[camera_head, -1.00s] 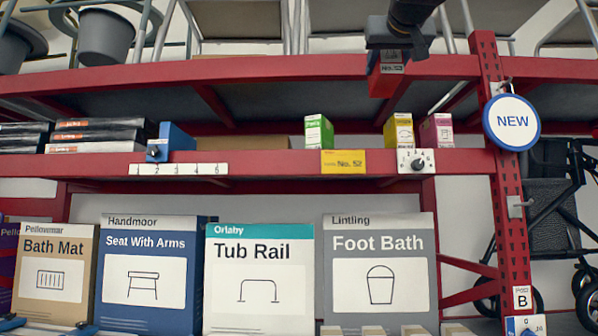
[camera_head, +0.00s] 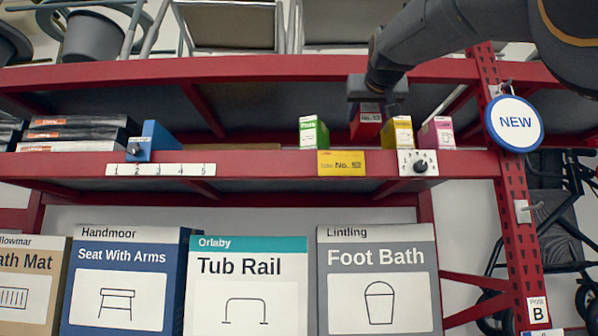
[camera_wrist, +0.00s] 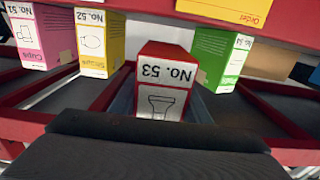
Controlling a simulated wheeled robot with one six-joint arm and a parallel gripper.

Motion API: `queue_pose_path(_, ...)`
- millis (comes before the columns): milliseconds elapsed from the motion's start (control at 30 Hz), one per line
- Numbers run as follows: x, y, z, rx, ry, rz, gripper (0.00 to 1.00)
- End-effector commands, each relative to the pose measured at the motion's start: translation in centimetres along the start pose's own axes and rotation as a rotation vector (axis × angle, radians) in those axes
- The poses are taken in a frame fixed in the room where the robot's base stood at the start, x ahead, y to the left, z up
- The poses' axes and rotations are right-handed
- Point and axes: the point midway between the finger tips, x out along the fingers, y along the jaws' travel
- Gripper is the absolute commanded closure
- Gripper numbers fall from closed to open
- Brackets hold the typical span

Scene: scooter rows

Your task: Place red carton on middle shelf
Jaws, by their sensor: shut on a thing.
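The red carton (camera_head: 364,128), marked No. 53 in the wrist view (camera_wrist: 165,75), is held in my gripper (camera_head: 378,95). It is between the green carton (camera_head: 313,133) and the yellow carton (camera_head: 398,133), low over the middle shelf (camera_head: 250,166). I cannot tell whether its base touches the shelf. My gripper's fingers (camera_wrist: 162,108) show on both sides of the carton in the wrist view, where the picture is upside down. The pink carton (camera_head: 437,134) stands right of the yellow one.
A yellow label (camera_head: 341,163) and a white dial plate (camera_head: 418,163) sit on the shelf's front edge. A blue block (camera_head: 157,141) and black boxes (camera_head: 70,134) stand farther left. A red upright with a NEW disc (camera_head: 515,122) is at the right. Large boxes fill the level below.

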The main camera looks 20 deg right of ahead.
Motion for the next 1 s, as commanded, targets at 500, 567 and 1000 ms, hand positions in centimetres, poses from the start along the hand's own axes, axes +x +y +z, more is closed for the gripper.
queue_pose_path(500,11.1,0.0,-0.3,-0.001,0.001,0.000,0.85)
queue_pose_path(567,11.6,0.0,-0.3,-0.001,0.001,0.000,0.85)
queue_pose_path(1000,12.7,0.0,2.5,0.000,0.000,0.000,0.85)
